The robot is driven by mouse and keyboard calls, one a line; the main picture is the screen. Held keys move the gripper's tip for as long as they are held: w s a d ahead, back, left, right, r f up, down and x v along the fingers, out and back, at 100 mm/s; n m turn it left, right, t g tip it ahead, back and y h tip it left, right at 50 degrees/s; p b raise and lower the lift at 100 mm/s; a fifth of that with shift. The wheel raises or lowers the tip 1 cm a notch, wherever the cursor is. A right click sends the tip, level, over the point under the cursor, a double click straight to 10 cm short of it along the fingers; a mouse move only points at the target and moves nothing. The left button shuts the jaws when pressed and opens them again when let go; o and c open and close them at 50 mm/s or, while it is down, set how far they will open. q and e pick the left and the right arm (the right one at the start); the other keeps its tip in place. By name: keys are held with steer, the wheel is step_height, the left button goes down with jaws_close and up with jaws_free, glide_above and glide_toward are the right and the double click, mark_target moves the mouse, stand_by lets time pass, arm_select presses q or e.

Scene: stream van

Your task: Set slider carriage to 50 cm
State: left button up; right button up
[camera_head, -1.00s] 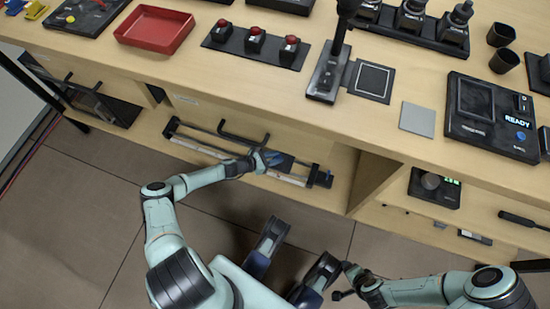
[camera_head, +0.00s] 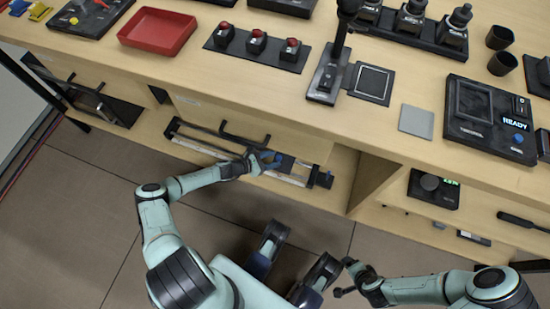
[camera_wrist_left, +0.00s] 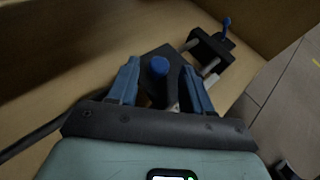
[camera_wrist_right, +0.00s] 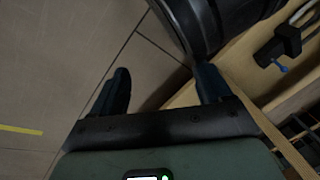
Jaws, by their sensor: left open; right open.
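The slider rail (camera_head: 205,147) lies along the lower shelf in the open bay under the counter. Its dark carriage (camera_head: 286,163) is near the right end, by the rail's end block (camera_head: 322,179). My left gripper (camera_head: 265,157) is at the carriage. In the left wrist view, its blue fingers (camera_wrist_left: 160,85) are open on either side of the carriage's blue knob (camera_wrist_left: 158,67); contact cannot be told. The end block (camera_wrist_left: 210,45) with a blue lever shows beyond. My right gripper (camera_head: 342,279) is open and empty over the floor, away from the rail. Scale marks are too small to read.
A black handle (camera_head: 245,138) runs along the bay behind the rail. The counter above holds a red tray (camera_head: 157,31), red-button boxes (camera_head: 256,42) and a display unit (camera_head: 488,119). A divider wall stands right of the bay. The floor in front is clear.

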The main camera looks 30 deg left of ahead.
arm_select(q)
steer(key=p+v, duration=0.2)
steer(key=v, duration=0.9)
steer(key=shift+p, duration=0.4)
arm_select(e)
steer(key=shift+y, duration=0.3)
steer(key=r, duration=0.1)
steer(key=s+a+r, duration=0.1)
steer(key=r, duration=0.1)
steer(key=a+r, duration=0.1)
steer(key=shift+s+a+r, duration=0.1)
steer(key=shift+s+r, duration=0.05)
arm_select(q)
steer(key=shift+s, duration=0.1)
